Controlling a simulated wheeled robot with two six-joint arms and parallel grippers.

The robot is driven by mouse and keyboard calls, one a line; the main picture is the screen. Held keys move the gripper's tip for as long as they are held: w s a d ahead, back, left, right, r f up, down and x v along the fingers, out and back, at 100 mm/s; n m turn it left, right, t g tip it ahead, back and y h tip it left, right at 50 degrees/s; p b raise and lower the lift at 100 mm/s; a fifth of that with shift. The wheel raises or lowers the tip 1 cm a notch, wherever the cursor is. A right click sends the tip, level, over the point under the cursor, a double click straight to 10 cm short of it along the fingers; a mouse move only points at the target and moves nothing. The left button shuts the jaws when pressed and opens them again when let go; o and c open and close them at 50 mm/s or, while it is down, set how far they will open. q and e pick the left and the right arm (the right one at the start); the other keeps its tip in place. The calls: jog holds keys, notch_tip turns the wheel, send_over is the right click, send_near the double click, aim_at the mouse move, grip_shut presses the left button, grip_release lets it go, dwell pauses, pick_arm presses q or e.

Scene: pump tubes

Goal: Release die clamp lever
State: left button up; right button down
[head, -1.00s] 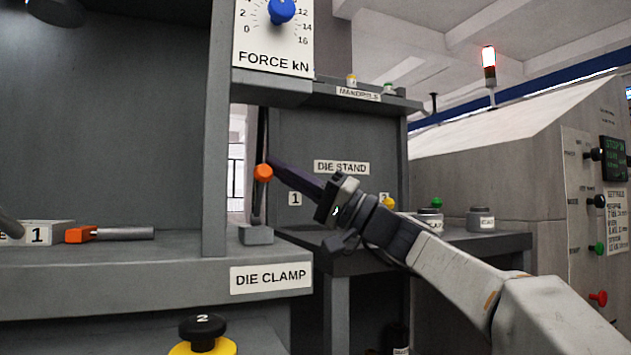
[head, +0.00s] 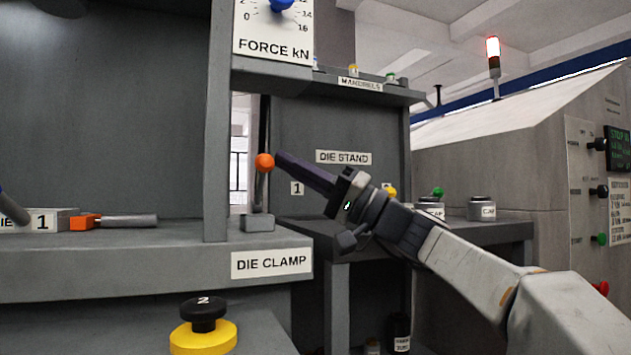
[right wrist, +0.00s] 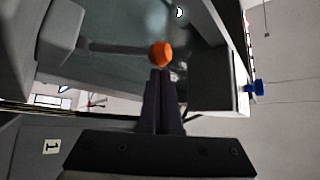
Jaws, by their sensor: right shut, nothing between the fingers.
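The die clamp lever is a thin dark rod with an orange ball knob (head: 264,162). It stands roughly upright on a small grey block on the ledge above the DIE CLAMP label (head: 271,263). In the right wrist view, the orange knob (right wrist: 160,54) is just beyond my fingertips. My right gripper (head: 280,157) is shut and empty, with its dark fingers pointing at the knob from the right. In the head view, a small gap shows between tips and knob; whether they touch is hard to tell in the wrist view.
A grey upright post (head: 217,130) stands left of the lever. An orange-ended tool (head: 112,222) lies on the ledge at left. The die stand (head: 343,157) is behind my right arm, with capped jars (head: 482,208). A yellow-and-black knob (head: 203,335) is below.

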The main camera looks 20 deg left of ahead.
jog(key=v, duration=0.9)
